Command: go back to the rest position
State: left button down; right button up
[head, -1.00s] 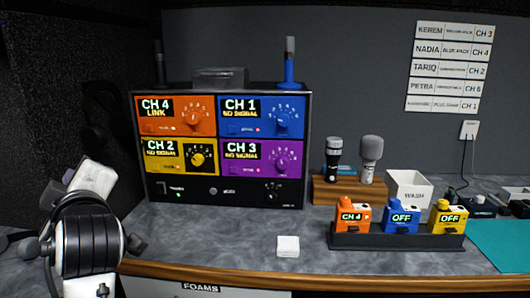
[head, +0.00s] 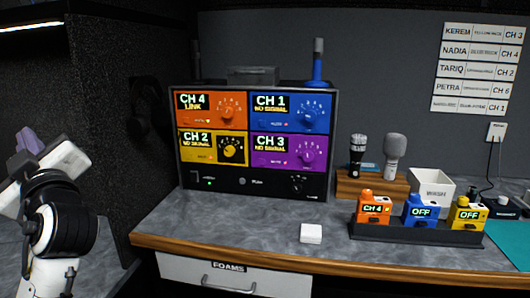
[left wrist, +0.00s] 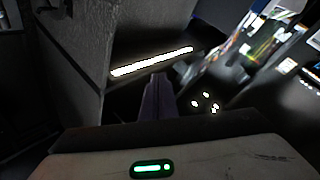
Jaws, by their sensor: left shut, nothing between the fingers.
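My left gripper (head: 30,142) is at the left edge of the head view, raised beside the dark wall and well away from the counter. Its purple fingers are closed together and hold nothing. In the left wrist view the closed fingers (left wrist: 158,98) point toward a dark area with a bright light strip (left wrist: 152,62). My right gripper is in neither view.
A receiver rack (head: 255,140) stands on the counter (head: 225,222). A wooden microphone stand (head: 370,184), a white bin (head: 432,188) and a black tray (head: 415,234) with bodypacks are at the right. A small white box (head: 311,233) lies in front. A drawer (head: 235,274) is below.

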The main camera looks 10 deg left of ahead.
pick_arm(q)
jog(key=s+a+r+y, duration=0.3)
jog(key=a+r, duration=0.1)
jog(key=r, duration=0.1)
jog(key=w+d+f+m+t+h, duration=0.2)
jog(key=w+f+m+h, duration=0.2)
jog(key=f+m, duration=0.3)
jog(key=w+d+f+m+t+h, duration=0.2)
jog(key=w+d+f+m+h, duration=0.15)
jog(key=f, duration=0.55)
jog(key=s+d+f+m+g+h, duration=0.1)
jog(key=d+f+m+h, duration=0.15)
jog(key=f, duration=0.55)
jog(key=s+d+f+m+g+h, duration=0.1)
jog(key=f+m+h, duration=0.2)
jog(key=f, duration=0.5)
jog(key=s+d+f+m+g+h, duration=0.1)
jog(key=d+f+m+h, duration=0.15)
jog(key=f, duration=0.55)
jog(key=s+d+f+m+g+h, duration=0.3)
jog(key=s+d+f, duration=0.2)
jog(key=s+f, duration=0.7)
jog(key=s+d+f+m+g+h, duration=0.3)
jog(key=s+d+f, duration=0.2)
jog(key=s+f, duration=0.7)
jog(key=w+d+n+t+h, duration=0.1)
jog(key=d+n, duration=0.3)
jog(key=d, duration=0.7)
jog(key=shift+w+d+n, duration=0.2)
jog(key=shift+w+n, duration=0.15)
